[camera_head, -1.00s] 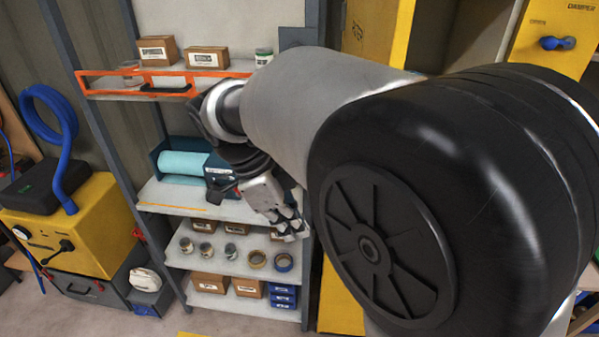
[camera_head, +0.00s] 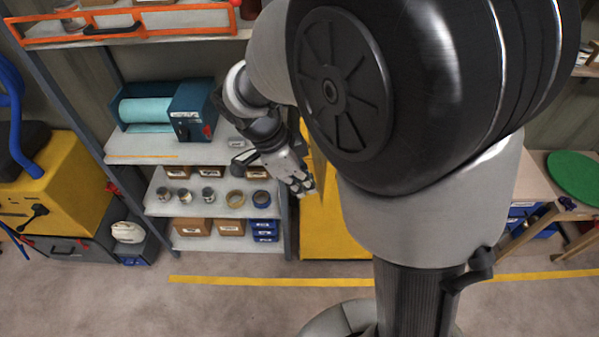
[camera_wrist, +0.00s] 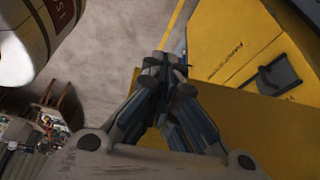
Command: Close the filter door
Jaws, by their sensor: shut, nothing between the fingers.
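My gripper (camera_head: 304,188) is shut and empty, in front of the shelf's right side and a yellow cabinet (camera_head: 336,232). In the wrist view its fingers (camera_wrist: 167,75) are together over a plain yellow surface (camera_wrist: 228,124). Right of them is a yellow body with a panel (camera_wrist: 244,62) that has small lettering and a dark latch (camera_wrist: 277,75). I cannot tell for sure whether this panel is the filter door or how far it stands open. In the head view a yellow machine (camera_head: 67,190) with a black lever (camera_head: 30,217) stands at far left. My arm hides much of the cabinet.
A grey shelf (camera_head: 150,205) holds a blue box with a teal roll (camera_head: 146,110), tins and cartons. An orange rail (camera_head: 140,32) crosses its upper level. A white drum (camera_wrist: 30,30) shows in the wrist view. A bench with a green disc (camera_head: 575,176) stands right. Floor is clear in front.

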